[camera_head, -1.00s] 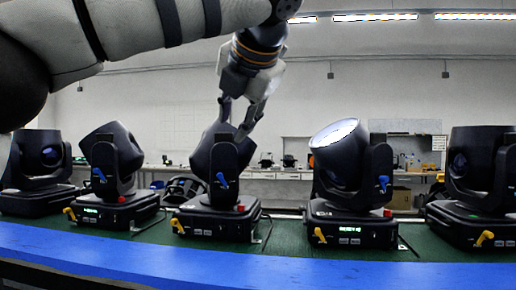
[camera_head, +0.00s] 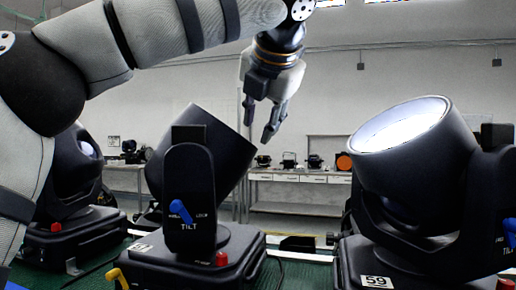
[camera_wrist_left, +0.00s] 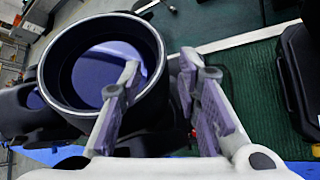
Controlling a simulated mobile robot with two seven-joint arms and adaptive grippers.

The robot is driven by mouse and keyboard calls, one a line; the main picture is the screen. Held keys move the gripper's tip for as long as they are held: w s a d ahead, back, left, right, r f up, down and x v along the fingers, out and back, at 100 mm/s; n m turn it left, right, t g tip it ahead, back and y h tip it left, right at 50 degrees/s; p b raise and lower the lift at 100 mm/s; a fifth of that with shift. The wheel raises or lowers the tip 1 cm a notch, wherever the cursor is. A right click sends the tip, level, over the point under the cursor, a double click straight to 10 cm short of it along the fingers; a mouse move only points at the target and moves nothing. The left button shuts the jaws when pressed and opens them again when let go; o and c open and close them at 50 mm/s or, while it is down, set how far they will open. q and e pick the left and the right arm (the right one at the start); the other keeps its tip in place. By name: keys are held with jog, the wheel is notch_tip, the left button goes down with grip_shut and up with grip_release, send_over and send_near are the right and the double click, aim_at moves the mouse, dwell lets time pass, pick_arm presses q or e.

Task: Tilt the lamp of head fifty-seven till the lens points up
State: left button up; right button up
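The black lamp nearest my gripper (camera_head: 215,150) stands left of centre in the head view. Its head is tilted, with the rim facing up and to the right. Its base plate number is too small to read, so I cannot tell whether it is fifty-seven. A blue tilt lever (camera_head: 181,211) sits on its yoke. My left gripper (camera_head: 259,122) is open and empty, above and right of the head. In the left wrist view the round lens (camera_wrist_left: 105,72) faces the camera. The open left fingers (camera_wrist_left: 165,100) appear there, one overlapping the rim, the other beyond it. My right gripper is out of view.
A lamp labelled 59 (camera_head: 415,150) stands to the right, its bright lens facing up and left. Another lamp (camera_head: 70,180) stands at the left. Yellow levers and red knobs show on the bases. A white workbench (camera_head: 300,185) is behind. Green surface shows between lamps.

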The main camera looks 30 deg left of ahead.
aim_at(255, 149)
pick_arm(q)
jog(key=x, duration=0.9)
jog(key=shift+w+f, duration=0.1)
grip_shut()
